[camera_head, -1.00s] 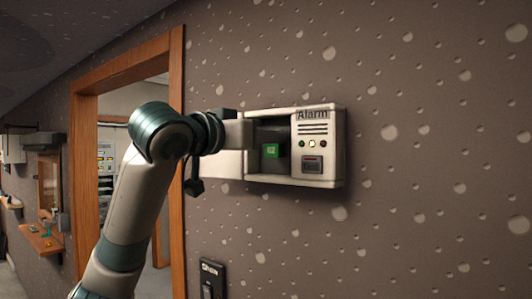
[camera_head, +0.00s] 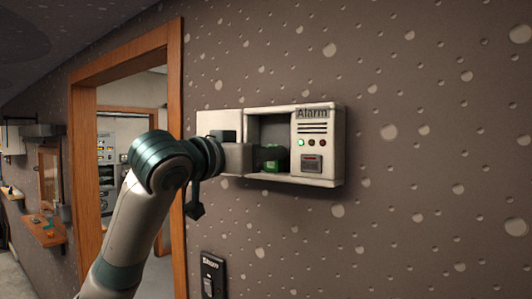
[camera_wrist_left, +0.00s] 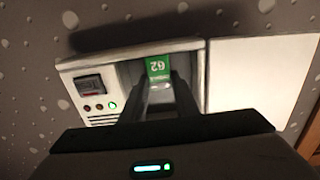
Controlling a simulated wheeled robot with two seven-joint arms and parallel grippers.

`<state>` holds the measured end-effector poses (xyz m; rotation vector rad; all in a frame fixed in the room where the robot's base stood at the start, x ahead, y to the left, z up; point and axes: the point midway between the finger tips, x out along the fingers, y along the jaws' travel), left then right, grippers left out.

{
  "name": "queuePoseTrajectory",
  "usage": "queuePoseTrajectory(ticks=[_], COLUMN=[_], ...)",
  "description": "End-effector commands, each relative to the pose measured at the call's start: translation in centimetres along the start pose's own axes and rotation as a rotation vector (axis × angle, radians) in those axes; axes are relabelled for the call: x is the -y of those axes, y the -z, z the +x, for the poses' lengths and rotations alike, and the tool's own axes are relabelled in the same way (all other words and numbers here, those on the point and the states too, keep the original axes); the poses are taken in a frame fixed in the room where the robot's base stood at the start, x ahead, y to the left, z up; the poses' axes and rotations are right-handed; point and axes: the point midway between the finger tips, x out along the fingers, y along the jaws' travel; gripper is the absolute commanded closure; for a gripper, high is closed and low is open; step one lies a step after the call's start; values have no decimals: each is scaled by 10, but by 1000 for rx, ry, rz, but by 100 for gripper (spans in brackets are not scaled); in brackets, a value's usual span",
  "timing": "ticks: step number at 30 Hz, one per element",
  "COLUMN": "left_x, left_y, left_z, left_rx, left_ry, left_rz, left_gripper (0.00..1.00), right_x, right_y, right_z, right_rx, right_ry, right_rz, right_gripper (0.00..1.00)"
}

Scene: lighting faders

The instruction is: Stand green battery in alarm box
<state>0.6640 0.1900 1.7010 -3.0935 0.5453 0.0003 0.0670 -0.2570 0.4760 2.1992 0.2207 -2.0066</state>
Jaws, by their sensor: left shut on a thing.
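The alarm box (camera_head: 318,170) is mounted on the wall, its left compartment open at the front. The green battery (camera_head: 275,165) is inside that compartment, low down and partly hidden by my gripper. In the left wrist view the battery (camera_wrist_left: 158,68) shows a green label with "62" and sits between the finger ends. My left gripper (camera_head: 280,153) reaches into the compartment from the left and is shut on the battery. The battery's contact with the compartment floor is hard to make out. My right gripper is out of view.
A white panel (camera_head: 220,124) lies left of the compartment and also shows in the left wrist view (camera_wrist_left: 255,82). The box's right side has small lights, the green one lit. A wooden door frame (camera_head: 176,90) stands left; a black switch plate (camera_head: 213,275) is below.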

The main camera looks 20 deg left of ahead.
Motion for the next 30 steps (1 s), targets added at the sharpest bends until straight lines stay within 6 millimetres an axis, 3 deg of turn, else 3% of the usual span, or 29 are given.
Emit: queuePoseTrajectory(ticks=[2,3,5,19,30], left_x=[0,0,0,0,0], left_y=[-3,-2,-2,0,-4], left_z=[0,0,0,-3,-50], left_rx=[0,0,0,-1,-4], left_ry=[0,0,0,0,1], left_rz=[0,0,0,0,1], left_gripper=[95,63,54,54,54], right_x=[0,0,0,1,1], right_y=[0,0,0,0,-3], right_z=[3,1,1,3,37], right_rx=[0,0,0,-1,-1], right_ry=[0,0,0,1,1], right_rz=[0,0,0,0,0], right_gripper=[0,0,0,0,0])
